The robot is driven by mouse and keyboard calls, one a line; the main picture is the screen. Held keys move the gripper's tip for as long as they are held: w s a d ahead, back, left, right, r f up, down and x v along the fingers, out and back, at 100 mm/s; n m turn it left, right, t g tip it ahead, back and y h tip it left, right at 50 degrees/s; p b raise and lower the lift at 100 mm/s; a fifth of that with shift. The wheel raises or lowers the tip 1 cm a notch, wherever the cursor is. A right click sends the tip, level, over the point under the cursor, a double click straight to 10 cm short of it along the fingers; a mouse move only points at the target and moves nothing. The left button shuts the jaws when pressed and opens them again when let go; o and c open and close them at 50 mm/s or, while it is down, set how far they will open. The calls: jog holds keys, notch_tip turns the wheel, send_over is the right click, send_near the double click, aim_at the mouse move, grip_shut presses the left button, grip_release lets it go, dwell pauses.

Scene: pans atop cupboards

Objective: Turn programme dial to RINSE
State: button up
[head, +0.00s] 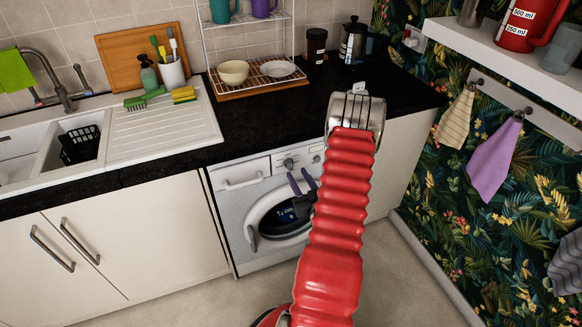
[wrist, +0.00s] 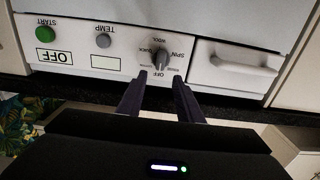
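The programme dial (wrist: 160,56) is a small grey knob on the white washing machine's control panel, seen upside down in the wrist view. OFF, SPIN, QUICK and WOOL can be read around it; other labels are too small, and I cannot tell its pointer's direction. A display (wrist: 54,56) reads OFF. My gripper (wrist: 160,76) is open, its dark fingertips apart, just short of the dial and roughly in line with it. Contact is not visible. In the head view my gripper (head: 299,177) is in front of the washing machine (head: 228,208), below the dial (head: 289,163).
A green START button (wrist: 46,34) and grey TEMP button (wrist: 104,41) are on the panel. The detergent drawer (wrist: 236,61) is on the dial's other side. The round door (head: 262,222) is below the panel. The dark worktop (head: 245,125) overhangs the machine.

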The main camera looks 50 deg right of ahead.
aim_at(290, 165)
jog(key=x, duration=0.6)
jog(key=shift+w+d, duration=0.1)
jog(key=shift+w, duration=0.05)
jog(key=shift+c, duration=0.2)
jog(key=c, duration=0.6)
jog(key=shift+c, duration=0.5)
jog(key=shift+f+n, duration=0.1)
jog(key=shift+n, duration=0.4)
jog(key=n, duration=0.2)
jog(key=a+n, duration=0.1)
jog(key=n, duration=0.1)
jog(key=shift+w+f, duration=0.15)
jog(key=shift+w, duration=0.05)
jog(key=n, duration=0.6)
jog(key=shift+w+a+f, duration=0.15)
jog(key=shift+a+f, duration=0.15)
